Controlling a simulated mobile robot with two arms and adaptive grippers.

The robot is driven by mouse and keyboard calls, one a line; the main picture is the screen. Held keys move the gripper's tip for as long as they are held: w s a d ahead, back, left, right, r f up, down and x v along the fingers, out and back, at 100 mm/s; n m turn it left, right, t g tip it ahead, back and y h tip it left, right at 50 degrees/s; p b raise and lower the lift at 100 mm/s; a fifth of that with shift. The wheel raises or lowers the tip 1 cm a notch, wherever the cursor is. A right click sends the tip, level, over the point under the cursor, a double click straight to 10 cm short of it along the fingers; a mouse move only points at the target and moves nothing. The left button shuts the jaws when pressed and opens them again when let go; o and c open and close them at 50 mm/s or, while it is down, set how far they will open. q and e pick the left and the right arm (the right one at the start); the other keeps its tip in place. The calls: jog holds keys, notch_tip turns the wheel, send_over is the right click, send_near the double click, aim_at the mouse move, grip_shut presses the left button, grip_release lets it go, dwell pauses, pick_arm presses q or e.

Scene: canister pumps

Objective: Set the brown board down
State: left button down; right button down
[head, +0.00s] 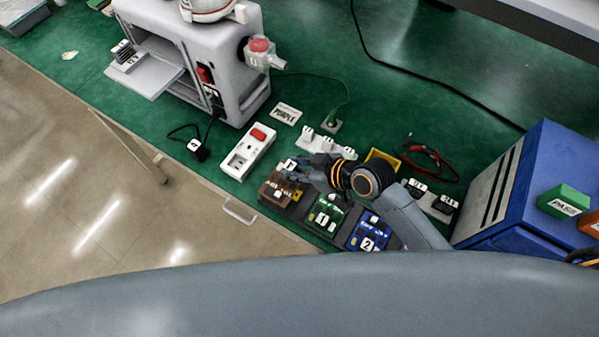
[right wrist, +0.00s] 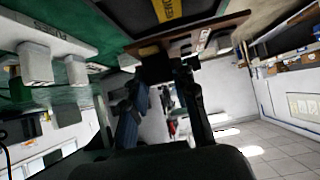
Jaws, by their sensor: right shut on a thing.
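The brown board (head: 277,189) is at the left end of a dark tray (head: 296,210) on the green bench, beside a green board (head: 324,216) marked 1 and a blue board (head: 369,232) marked 2. My right gripper (head: 298,170) is over the board's upper edge and hides part of it. In the right wrist view the right gripper (right wrist: 163,78) is shut on the brown board (right wrist: 222,27) by its edge. I cannot tell whether the board touches the tray. My left gripper is not in view.
A white box with a red switch (head: 249,152) stands left of the tray. A large grey machine (head: 210,60) is at the back left. A blue cabinet (head: 540,185) stands on the right. White connector blocks (head: 325,144) and cables lie behind the tray.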

jog(key=shift+d+f, duration=0.2)
jog(key=shift+f, duration=0.05)
jog(key=f, duration=0.3)
jog(key=shift+d+p, duration=0.35)
jog(key=shift+f, duration=0.4)
jog(key=shift+f, duration=0.1)
jog(key=c, duration=1.1)
grip_release()
jog(key=shift+o, duration=0.2)
